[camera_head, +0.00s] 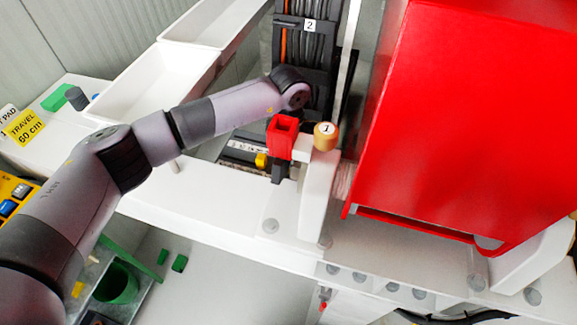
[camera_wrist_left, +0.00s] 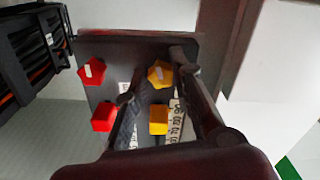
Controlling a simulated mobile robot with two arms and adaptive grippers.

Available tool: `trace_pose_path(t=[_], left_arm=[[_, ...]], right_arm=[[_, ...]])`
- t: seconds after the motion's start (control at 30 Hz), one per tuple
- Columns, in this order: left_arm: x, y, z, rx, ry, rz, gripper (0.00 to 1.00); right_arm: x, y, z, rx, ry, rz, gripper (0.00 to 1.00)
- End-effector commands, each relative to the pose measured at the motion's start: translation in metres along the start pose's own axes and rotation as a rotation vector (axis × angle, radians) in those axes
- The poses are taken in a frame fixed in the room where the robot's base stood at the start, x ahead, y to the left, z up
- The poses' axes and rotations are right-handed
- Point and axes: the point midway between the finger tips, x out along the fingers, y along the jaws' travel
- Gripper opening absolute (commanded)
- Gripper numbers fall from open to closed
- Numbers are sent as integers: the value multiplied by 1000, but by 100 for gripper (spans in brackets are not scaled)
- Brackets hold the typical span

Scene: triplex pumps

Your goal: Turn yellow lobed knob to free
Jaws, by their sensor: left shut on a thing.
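In the left wrist view a yellow lobed knob (camera_wrist_left: 159,74) with a pale mark on its face sits on a dark panel (camera_wrist_left: 105,48). My left gripper (camera_wrist_left: 153,82) has one dark finger on each side of it and is shut on it. A square yellow knob (camera_wrist_left: 159,121) lies below it, between the fingers. In the head view my left gripper (camera_head: 279,172) points down at the dark panel behind the white bench edge. One yellow knob (camera_head: 261,160) shows just left of the fingers; I cannot tell which. My right gripper is in neither view.
A numbered scale (camera_wrist_left: 175,124) lies by the right finger. A wooden knob marked 1 (camera_head: 325,136) and a large red housing (camera_head: 465,110) stand close on the right.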

Motion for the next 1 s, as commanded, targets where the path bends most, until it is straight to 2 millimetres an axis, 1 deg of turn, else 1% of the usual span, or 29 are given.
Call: trace_pose_path(t=[0.03, 0.2, 0.7, 1.0], left_arm=[[6, 0, 0, -43, 2, 2, 0], [6, 1, 0, -204, 2, 1, 0], [6, 2, -1, -680, 1, 0, 0], [4, 2, -1, -956, 0, 0, 0]], right_arm=[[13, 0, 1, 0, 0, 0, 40], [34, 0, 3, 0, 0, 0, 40], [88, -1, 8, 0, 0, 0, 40], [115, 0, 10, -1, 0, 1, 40]])
